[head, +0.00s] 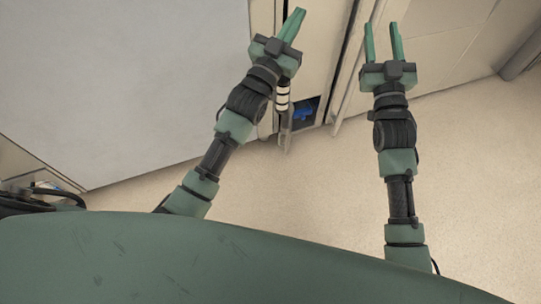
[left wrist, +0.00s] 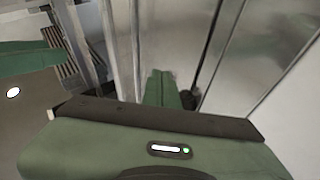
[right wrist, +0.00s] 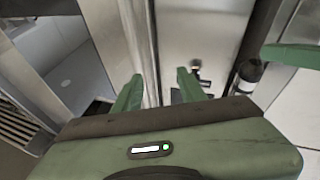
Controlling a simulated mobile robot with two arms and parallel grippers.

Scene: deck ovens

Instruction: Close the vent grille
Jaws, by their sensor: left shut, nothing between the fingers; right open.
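A slatted, brownish part that looks like the vent grille shows at the left edge of the right wrist view (right wrist: 22,128). A slatted strip also shows in the left wrist view (left wrist: 68,70), partly hidden behind my right gripper. I cannot tell how far open it stands, and I cannot make it out in the head view. My left gripper (head: 292,24) is shut and empty in front of the metal panels. My right gripper (head: 383,42) is open and empty, to the right of the left one. Neither gripper visibly touches the grille.
A large grey surface (head: 120,80) fills the upper left of the head view. A small dark opening with something blue (head: 303,112) lies below my left gripper. Metal panels (right wrist: 205,40) stand ahead of both wrists. The beige floor (head: 300,195) between my arms is clear.

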